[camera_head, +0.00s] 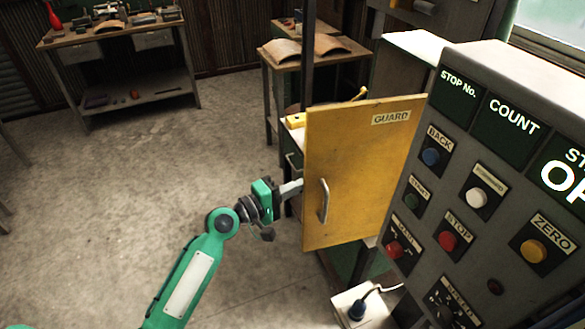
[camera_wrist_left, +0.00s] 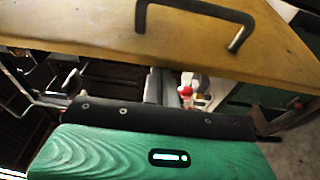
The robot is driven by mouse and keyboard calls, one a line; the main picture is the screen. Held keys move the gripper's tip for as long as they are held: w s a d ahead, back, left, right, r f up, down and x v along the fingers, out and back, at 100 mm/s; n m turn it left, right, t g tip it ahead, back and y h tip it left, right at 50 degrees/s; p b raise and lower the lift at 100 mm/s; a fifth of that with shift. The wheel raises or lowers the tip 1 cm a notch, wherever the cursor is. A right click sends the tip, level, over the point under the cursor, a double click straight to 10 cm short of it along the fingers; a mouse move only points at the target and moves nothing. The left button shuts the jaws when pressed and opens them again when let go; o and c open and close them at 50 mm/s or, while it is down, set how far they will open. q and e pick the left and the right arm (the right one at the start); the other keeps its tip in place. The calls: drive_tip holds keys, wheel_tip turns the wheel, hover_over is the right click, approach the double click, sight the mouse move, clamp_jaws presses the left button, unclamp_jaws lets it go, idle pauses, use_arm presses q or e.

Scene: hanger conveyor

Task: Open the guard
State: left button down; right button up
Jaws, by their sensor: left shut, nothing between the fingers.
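The yellow guard (camera_head: 355,190) is an upright panel with a "GUARD" label and a grey bar handle (camera_head: 323,201) near its left edge. My left gripper (camera_head: 292,188) is shut and empty at the guard's left edge, left of the handle and not around it. Its fingertips seem to reach in behind that edge; contact is unclear. In the left wrist view the guard (camera_wrist_left: 90,35) crosses the top with its dark handle (camera_wrist_left: 195,8), and a dark space shows past its edge, so the guard appears ajar. My right gripper is out of view.
A grey control panel (camera_head: 480,130) with coloured buttons stands close on the right and hides the guard's lower right side. Wooden tables (camera_head: 310,50) stand behind. The floor on the left is clear.

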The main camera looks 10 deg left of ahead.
use_arm(q)
drive_tip(key=s+d+n+t+y+p, duration=0.1)
drive_tip(key=s+d+p, duration=0.3)
drive_tip(key=s, duration=0.5)
drive_tip(key=shift+d+y+p, duration=0.3)
drive_tip(key=shift+d, duration=0.05)
drive_tip(key=shift+w+r, duration=0.1)
drive_tip(key=shift+r, duration=0.05)
